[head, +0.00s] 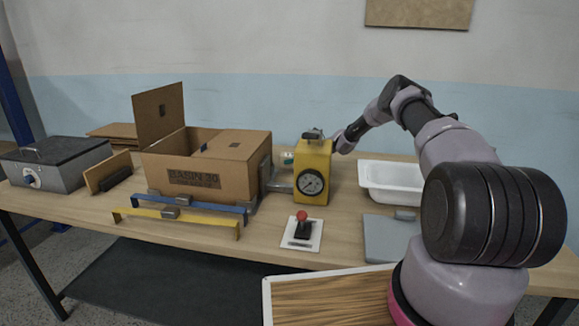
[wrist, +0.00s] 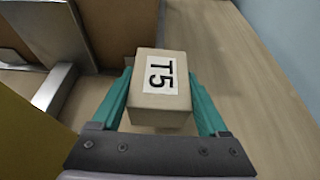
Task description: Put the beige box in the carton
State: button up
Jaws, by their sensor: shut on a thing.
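The beige box (wrist: 160,108) has a white label reading "T5". In the wrist view it sits between the teal fingers of my gripper (wrist: 160,100), which is shut on it. The carton (head: 205,182) is an open brown cardboard box marked "BASIN 30", with one flap standing up at its left. In the head view my gripper is mostly hidden behind the yellow gauge unit, to the right of the carton; the beige box is not clear there. Brown cardboard and a metal bracket (wrist: 55,85) show beyond the box at upper left in the wrist view.
The yellow gauge unit (head: 313,172) stands close beside the carton's right side. A blue bar (head: 200,202) and a yellow bar (head: 180,218) lie in front of the carton. A white basin (head: 388,182) is at right. Bare bench (wrist: 250,90) lies right of the box.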

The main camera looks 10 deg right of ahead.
aim_at(292, 164)
jog(key=shift+f, duration=1.5)
jog(key=shift+f, duration=0.1)
jog(key=o, duration=1.5)
